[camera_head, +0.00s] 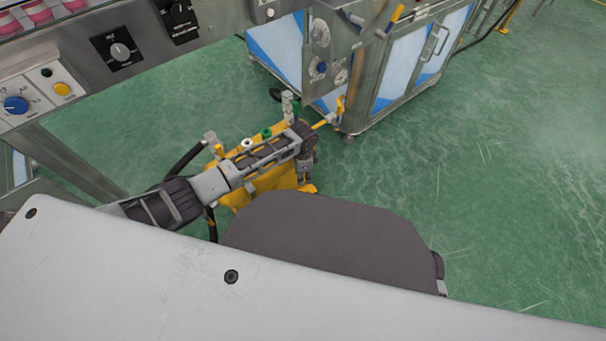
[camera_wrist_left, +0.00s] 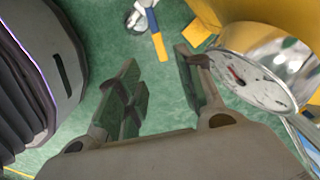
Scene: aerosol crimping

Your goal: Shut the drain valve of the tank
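The yellow tank (camera_head: 255,190) stands on the floor, partly hidden under my left arm; its yellow body also shows at the top right of the left wrist view (camera_wrist_left: 265,14). In the left wrist view a small metal fitting (camera_wrist_left: 137,17) has a lever with a blue and yellow handle (camera_wrist_left: 156,36), which looks like the drain valve. The lever lies beyond my left fingertips, apart from them. My left gripper (camera_wrist_left: 160,68) is open and empty, with green floor between its fingers. In the head view it hangs at the tank's right side (camera_head: 306,168). My right gripper is out of view.
A round pressure gauge (camera_wrist_left: 250,80) sits close to the right finger in the left wrist view. A metal cabinet (camera_head: 385,75) stands behind the tank. A control panel (camera_head: 75,75) is at the upper left. The floor (camera_head: 480,190) at right is clear.

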